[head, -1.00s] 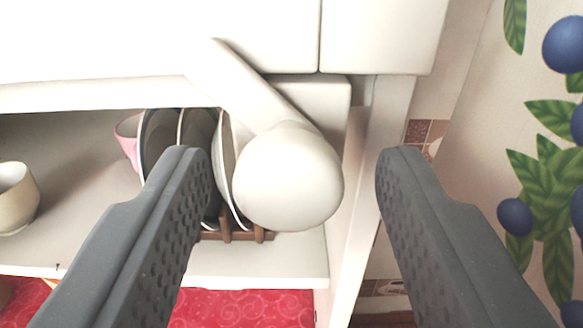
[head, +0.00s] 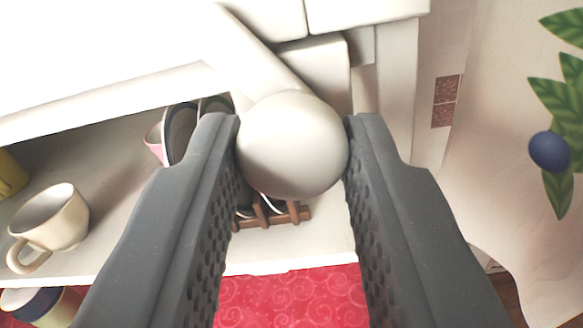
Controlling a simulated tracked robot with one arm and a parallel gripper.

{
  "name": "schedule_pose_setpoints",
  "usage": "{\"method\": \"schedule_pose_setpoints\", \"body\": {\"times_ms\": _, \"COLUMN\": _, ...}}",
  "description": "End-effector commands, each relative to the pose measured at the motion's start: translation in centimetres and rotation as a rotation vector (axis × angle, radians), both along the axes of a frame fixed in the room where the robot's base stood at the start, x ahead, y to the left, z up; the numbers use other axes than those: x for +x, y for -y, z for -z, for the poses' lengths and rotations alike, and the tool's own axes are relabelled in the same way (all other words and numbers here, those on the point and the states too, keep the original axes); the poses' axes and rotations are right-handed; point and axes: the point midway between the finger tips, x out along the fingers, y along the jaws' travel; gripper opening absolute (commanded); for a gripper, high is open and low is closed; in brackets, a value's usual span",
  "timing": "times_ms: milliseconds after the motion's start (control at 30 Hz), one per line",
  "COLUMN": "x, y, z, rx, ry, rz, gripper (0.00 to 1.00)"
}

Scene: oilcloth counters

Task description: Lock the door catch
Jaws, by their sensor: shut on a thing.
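The door catch shows as a pale lever with a rounded knob (head: 292,145) at its lower end, in the middle of the head view. Its arm (head: 252,55) slants up and left to the white cabinet front. My gripper (head: 293,150) is shut on the knob, with one dark finger touching each side. The knob hides part of the shelf and the plates behind it.
Behind the knob, plates (head: 180,132) stand in a brown rack (head: 285,215) on a white shelf. A cream mug (head: 50,222) stands at the left. Red patterned cloth (head: 290,299) lies below. A fruit-patterned surface (head: 515,130) is at the right.

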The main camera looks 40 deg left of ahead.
Motion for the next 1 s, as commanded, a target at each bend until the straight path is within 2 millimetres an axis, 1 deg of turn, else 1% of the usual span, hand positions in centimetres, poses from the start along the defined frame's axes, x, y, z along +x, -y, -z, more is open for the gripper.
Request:
{"method": "schedule_pose_setpoints", "body": {"times_ms": 200, "x": -0.02, "y": 0.01, "z": -0.22, "rx": 0.161, "ry": -0.1, "rz": 0.001, "gripper": 0.04}}
{"method": "schedule_pose_setpoints", "body": {"times_ms": 500, "x": 0.01, "y": 0.08, "z": -0.26, "rx": 0.355, "ry": -0.22, "rz": 0.002, "gripper": 0.04}}
{"method": "schedule_pose_setpoints", "body": {"times_ms": 733, "x": 0.03, "y": 0.11, "z": -0.26, "rx": 0.454, "ry": -0.282, "rz": 0.003, "gripper": 0.04}}
{"method": "schedule_pose_setpoints", "body": {"times_ms": 1000, "x": 0.06, "y": 0.17, "z": -0.23, "rx": 0.502, "ry": -0.313, "rz": 0.004, "gripper": 0.04}}
